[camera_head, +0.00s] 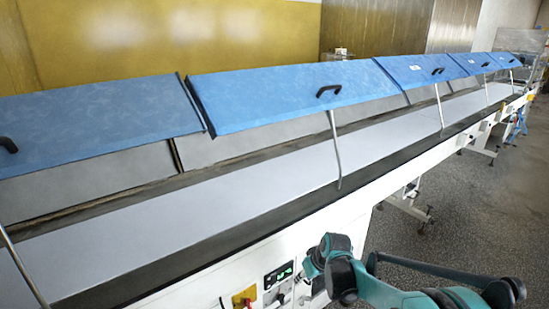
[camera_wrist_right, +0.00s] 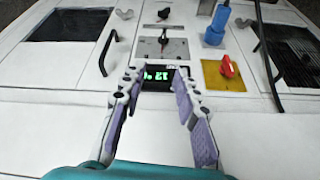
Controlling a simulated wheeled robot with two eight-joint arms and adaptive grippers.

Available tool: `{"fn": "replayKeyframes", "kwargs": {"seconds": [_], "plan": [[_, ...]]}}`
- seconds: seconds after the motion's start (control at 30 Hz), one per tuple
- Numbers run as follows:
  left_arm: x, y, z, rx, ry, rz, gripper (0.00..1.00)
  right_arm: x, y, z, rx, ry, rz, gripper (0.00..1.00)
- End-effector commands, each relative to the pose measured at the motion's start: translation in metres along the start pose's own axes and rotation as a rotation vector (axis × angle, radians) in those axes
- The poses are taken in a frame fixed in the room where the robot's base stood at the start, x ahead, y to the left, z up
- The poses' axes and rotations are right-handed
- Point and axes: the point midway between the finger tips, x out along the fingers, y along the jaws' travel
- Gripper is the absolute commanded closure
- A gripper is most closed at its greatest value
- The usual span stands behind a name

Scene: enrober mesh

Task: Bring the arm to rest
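My right arm (camera_head: 380,289) is teal and black and reaches in from the lower right of the head view, along the white side of the machine. In the right wrist view my right gripper (camera_wrist_right: 157,78) is open, with its purple-padded fingers apart and nothing between them. It points at a control panel with a small black display (camera_wrist_right: 160,74) showing green digits. I cannot tell how far the fingertips are from the panel. In the head view the fingers are mostly hidden by the wrist. My left arm and gripper are in neither view.
The long machine has a grey belt (camera_head: 215,205) under raised blue lids (camera_head: 290,92) with thin metal struts. A red knob (camera_wrist_right: 227,66) on a yellow plate and a blue connector (camera_wrist_right: 217,25) stick out near the gripper. Dark handles flank the panel. Speckled floor (camera_head: 465,220) is open at right.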

Motion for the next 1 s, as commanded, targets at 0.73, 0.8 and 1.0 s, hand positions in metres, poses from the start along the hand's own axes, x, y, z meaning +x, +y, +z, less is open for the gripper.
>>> {"fn": "replayKeyframes", "kwargs": {"seconds": [0.73, 0.8, 1.0], "plan": [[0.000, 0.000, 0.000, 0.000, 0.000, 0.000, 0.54, -0.202, -0.053, 0.184, 0.334, 0.179, 0.253, 0.69], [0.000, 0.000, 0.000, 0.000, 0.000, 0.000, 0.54, -0.203, -0.056, 0.197, 0.351, 0.193, 0.265, 0.69], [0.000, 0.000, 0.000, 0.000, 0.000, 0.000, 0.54, -0.204, -0.058, 0.213, 0.375, 0.211, 0.281, 0.69]]}}
